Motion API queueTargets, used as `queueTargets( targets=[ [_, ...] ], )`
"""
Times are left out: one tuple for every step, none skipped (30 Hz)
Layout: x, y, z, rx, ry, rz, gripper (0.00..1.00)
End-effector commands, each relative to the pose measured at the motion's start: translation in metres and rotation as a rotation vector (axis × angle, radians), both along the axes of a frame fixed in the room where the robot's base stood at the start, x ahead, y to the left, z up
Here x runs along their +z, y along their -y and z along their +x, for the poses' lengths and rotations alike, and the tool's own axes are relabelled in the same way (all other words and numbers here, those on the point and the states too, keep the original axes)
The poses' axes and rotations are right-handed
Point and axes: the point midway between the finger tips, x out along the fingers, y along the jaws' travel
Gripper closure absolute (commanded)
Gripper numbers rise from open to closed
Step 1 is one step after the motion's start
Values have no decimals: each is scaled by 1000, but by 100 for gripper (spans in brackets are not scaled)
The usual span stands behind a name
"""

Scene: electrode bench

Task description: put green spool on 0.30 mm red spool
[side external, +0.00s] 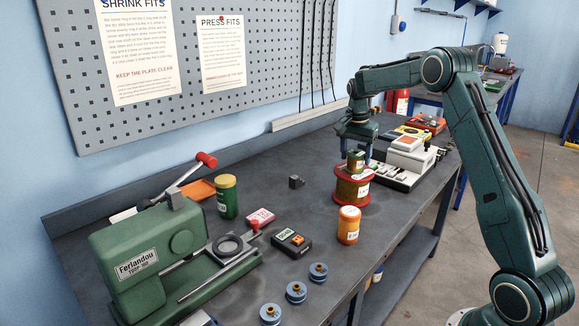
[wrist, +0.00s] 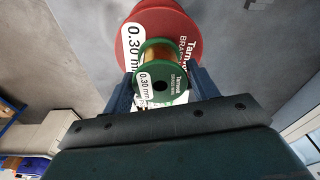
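The green spool (wrist: 161,86), wound with copper-coloured wire and labelled 0.30 mm, is between the two blue fingers of my gripper (wrist: 163,90), which look closed against its sides. In the side view the green spool (side external: 356,161) is upright right over the large red spool (side external: 352,187), within its outline. I cannot tell whether it touches the red top or hangs just above it. The red spool stands upright on the bench. In the wrist view its red flange (wrist: 178,22) and 0.30 mm label show behind the green spool.
A small dark block (side external: 296,182), a black meter (side external: 291,243) and a green press (side external: 150,255) are to the left. Bench is clear between.

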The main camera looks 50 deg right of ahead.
Motion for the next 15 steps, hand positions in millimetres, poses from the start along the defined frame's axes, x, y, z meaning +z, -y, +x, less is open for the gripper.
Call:
queueTargets(
  targets=[
    [0, 0, 0, 0, 0, 0, 31],
    [0, 0, 0, 0, 0, 0, 25],
    [0, 0, 0, 0, 0, 0, 25],
    [0, 0, 0, 0, 0, 0, 25],
    [0, 0, 0, 0, 0, 0, 25],
    [0, 0, 0, 0, 0, 0, 25],
    [0, 0, 0, 0, 0, 0, 25],
    [0, 0, 0, 0, 0, 0, 25],
    [0, 0, 0, 0, 0, 0, 25],
    [0, 0, 0, 0, 0, 0, 25],
    [1, 0, 0, 0, 0, 0, 25],
    [1, 0, 0, 0, 1, 0, 25],
    [2, 0, 0, 0, 1, -1, 25],
    [3, 0, 0, 0, 1, -1, 25],
    [5, 0, 0, 0, 1, -1, 25]
  ],
)
